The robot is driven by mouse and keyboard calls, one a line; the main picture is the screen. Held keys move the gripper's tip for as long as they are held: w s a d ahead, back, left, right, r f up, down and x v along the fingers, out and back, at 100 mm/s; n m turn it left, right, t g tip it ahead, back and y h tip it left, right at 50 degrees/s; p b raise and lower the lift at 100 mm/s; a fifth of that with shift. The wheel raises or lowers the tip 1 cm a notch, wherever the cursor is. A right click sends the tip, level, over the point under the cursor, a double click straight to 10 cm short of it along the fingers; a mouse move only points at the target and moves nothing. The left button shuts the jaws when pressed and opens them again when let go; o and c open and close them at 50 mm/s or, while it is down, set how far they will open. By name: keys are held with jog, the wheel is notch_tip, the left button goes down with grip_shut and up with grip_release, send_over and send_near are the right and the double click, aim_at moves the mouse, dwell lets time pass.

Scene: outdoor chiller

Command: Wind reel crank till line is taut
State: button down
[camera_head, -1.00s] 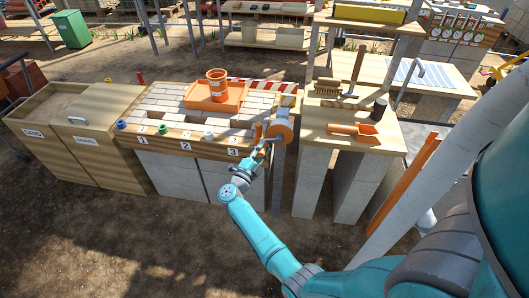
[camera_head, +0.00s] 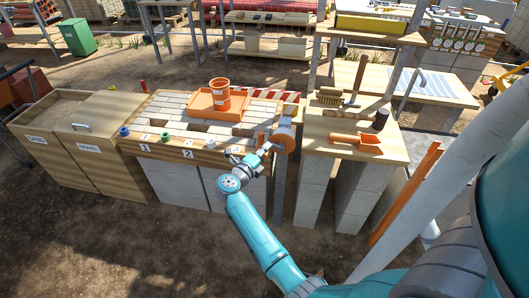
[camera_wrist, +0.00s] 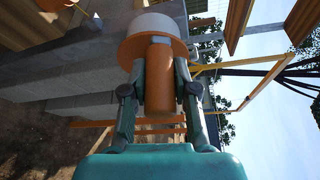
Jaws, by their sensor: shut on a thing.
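The orange reel (camera_head: 284,136) is mounted on a grey post at the right end of the brick-topped bench. In the wrist view its round orange and white body (camera_wrist: 154,38) lies just beyond my fingers. My gripper (camera_head: 266,149) is at the left, near side of the reel. In the wrist view my gripper (camera_wrist: 160,92) has its two fingers closed on either side of the orange crank handle (camera_wrist: 160,80). The line cannot be made out clearly, so its tension cannot be told.
The brick bench holds an orange tray (camera_head: 203,107) with an orange bucket (camera_head: 219,91). A wooden stand (camera_head: 322,142) close right of the reel bears an orange scoop (camera_head: 357,143) and brushes. Wooden bins (camera_head: 78,135) stand left. Bare ground lies in front.

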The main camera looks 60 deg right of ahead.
jog(key=shift+s, duration=0.15)
dwell(0.3)
jog(key=c, duration=0.9)
grip_release()
jog(key=shift+a+r, duration=0.1)
jog(key=a, duration=0.7)
jog(key=a+r, duration=0.1)
jog(key=a, duration=0.3)
jog(key=shift+a, duration=0.35)
